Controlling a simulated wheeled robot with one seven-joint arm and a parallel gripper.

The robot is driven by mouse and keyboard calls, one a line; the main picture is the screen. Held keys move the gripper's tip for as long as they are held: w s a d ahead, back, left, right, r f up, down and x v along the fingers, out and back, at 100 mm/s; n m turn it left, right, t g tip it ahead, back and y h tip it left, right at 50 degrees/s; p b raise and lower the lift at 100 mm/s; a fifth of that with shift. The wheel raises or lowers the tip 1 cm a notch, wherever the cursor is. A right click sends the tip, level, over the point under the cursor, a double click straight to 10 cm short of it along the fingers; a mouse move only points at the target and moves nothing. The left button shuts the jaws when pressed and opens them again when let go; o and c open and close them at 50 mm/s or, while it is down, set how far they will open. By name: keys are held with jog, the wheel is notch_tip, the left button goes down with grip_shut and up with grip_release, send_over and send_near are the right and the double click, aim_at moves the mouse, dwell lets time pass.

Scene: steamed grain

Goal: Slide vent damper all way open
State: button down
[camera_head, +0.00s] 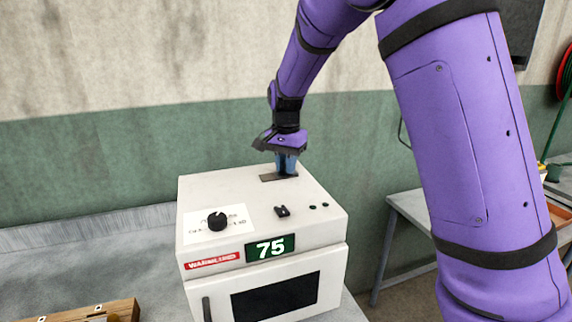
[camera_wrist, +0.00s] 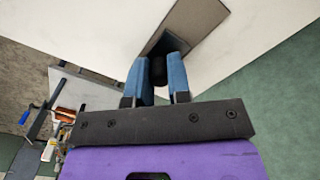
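The vent damper is a flat grey plate (camera_wrist: 193,22) on top of a white oven-like box (camera_head: 196,188). In the head view its dark strip (camera_head: 267,178) shows at the back of the top. My gripper (camera_head: 286,167) points down over the right part of that strip. In the wrist view the blue fingers of my gripper (camera_wrist: 158,68) stand on both sides of a black damper knob (camera_wrist: 158,74), which fills the gap between them. A dark area (camera_wrist: 163,45) lies beside the plate near the fingertips. The fingers hide part of the damper, so its exact opening is hard to tell.
The box top also carries a black dial (camera_head: 217,221) and a small black switch (camera_head: 282,211). A green "75" sign (camera_head: 270,248) is on its front. A wooden tray (camera_head: 100,311) lies at the lower left. The grey bench (camera_head: 100,250) is clear left of the box.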

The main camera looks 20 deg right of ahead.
aim_at(268, 178)
jog(key=shift+a, duration=2.45)
jog(key=c, duration=1.1)
grip_release()
jog(key=shift+a, duration=0.2)
jog(key=shift+o, duration=0.2)
jog(key=shift+d, duration=0.1)
jog(key=shift+r, duration=0.15)
notch_tip(268, 178, up, 11)
jog(key=shift+f, duration=0.2)
